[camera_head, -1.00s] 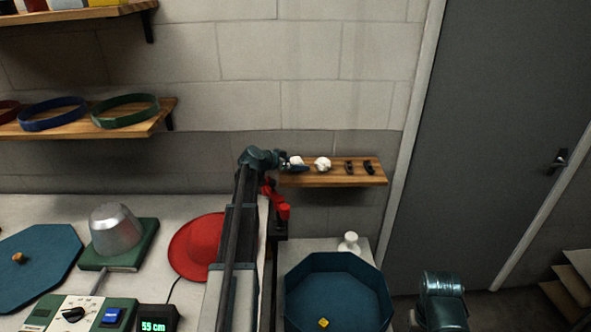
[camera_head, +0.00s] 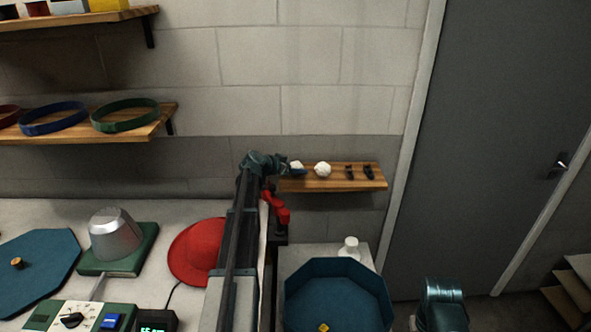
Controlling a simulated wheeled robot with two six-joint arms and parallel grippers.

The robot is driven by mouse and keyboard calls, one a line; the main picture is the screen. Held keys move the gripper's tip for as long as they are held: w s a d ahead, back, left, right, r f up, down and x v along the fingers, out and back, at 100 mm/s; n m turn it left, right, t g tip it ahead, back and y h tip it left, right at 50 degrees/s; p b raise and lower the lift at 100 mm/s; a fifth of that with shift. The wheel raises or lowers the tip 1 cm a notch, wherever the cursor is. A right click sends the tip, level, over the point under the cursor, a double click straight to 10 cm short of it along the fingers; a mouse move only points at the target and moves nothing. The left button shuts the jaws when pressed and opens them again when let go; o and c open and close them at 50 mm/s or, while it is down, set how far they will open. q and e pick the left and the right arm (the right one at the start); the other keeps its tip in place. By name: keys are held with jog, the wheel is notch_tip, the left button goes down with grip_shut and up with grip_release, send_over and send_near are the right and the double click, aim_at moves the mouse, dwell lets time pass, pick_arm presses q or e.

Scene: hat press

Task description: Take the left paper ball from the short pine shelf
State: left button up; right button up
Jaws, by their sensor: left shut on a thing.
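The short pine shelf (camera_head: 335,184) is on the wall right of the middle. The left paper ball (camera_head: 296,165) is white and at the shelf's left end, partly hidden by my left gripper (camera_head: 297,171). My left gripper reaches in from the left and is shut on this ball. I cannot tell whether the ball still touches the shelf. A second white paper ball (camera_head: 322,170) sits apart on the shelf to the right. My right gripper is not clearly in view; only part of my right arm shows at the bottom right.
Two small black items (camera_head: 359,172) stand on the shelf's right part. A red clamp-like part (camera_head: 274,208) is just under my left gripper. A grey door (camera_head: 500,130) is at right.

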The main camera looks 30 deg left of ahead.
aim_at(295, 163)
pick_arm(q)
jog(key=shift+r, duration=0.25)
jog(key=shift+r+p, duration=0.75)
jog(key=shift+p, duration=0.2)
jog(key=shift+r+p, duration=0.85)
jog(key=shift+r, duration=0.05)
jog(key=s+d+r+p, duration=0.1)
jog(key=s+d, duration=0.9)
jog(key=d, duration=0.2)
jog(key=shift+s, duration=0.4)
